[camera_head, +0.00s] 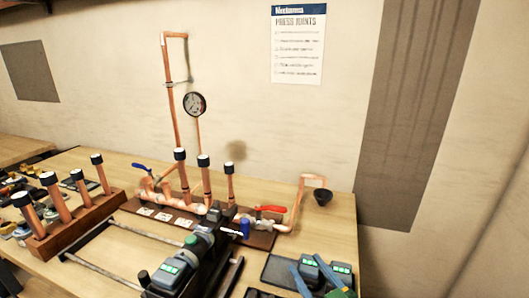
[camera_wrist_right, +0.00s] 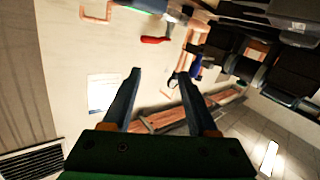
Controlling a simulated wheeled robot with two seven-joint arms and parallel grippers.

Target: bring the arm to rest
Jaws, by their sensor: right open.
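My right gripper (camera_head: 305,264) is at the lower right of the head view, over the right front of the bench. Its two blue fingers are spread apart, with nothing between them. In the right wrist view the open gripper (camera_wrist_right: 159,73) shows its fingers and green palm, with the bench scene beyond appearing tilted. My left gripper is not in view. The copper manifold (camera_head: 184,190) stands on a board at the middle of the bench, with black-capped pipes, a gauge (camera_head: 195,104), a blue lever and a red lever (camera_head: 271,208).
A press tool (camera_head: 188,258) lies in front of the manifold. Battery units with green displays (camera_head: 342,268) sit close to my right gripper. A wooden rack (camera_head: 70,236) of capped pipes is at left. A black cup (camera_head: 322,196) is near the right edge; open floor lies beyond.

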